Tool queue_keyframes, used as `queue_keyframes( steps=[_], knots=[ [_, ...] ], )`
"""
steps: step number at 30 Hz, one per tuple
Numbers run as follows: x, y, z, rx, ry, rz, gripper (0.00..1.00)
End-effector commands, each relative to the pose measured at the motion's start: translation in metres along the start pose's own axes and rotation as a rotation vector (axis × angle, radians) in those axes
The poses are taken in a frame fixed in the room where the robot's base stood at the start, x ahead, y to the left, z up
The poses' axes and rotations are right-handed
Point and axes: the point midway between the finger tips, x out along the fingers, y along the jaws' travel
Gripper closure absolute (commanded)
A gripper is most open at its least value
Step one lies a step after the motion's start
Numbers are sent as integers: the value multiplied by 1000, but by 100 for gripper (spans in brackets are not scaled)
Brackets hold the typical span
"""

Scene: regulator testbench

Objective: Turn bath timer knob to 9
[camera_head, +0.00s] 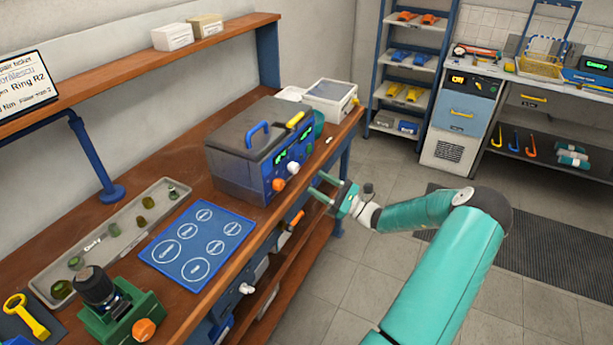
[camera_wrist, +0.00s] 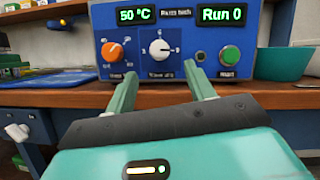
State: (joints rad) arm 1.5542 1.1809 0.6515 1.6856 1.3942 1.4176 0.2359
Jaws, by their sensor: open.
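The bath unit (camera_head: 255,150) is a grey box with a dark lid, a blue handle and a blue front panel, standing on the wooden bench. In the wrist view its panel (camera_wrist: 180,45) has an orange knob (camera_wrist: 113,51) at left, a white knob (camera_wrist: 160,49) in the middle and a green button (camera_wrist: 229,55) at right. Displays read "50 °C" and "Run 0". The small dial labels are too blurred to read surely. My gripper (camera_head: 331,190) is open and empty in front of the panel; in the wrist view its fingers (camera_wrist: 160,80) stand apart below the white knob, not touching it.
A blue mat (camera_head: 197,244) with printed circles and a grey tray (camera_head: 112,238) lie on the bench. A green fixture (camera_head: 120,310) stands at the near end. A teal bowl (camera_wrist: 284,64) is right of the bath.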

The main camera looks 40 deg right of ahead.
Motion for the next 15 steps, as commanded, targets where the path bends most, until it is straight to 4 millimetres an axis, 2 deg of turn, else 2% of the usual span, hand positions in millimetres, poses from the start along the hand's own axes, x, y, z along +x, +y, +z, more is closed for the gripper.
queue_keyframes(
  steps=[3, 6, 10, 15],
  knots=[
    [-26, 0, 0, 0, 0, -2, 46],
    [-42, 0, 0, 0, 1, 0, 46],
    [-53, 0, 0, 0, -1, 0, 46],
    [-57, 0, 0, 0, -1, 1, 46]
  ],
)
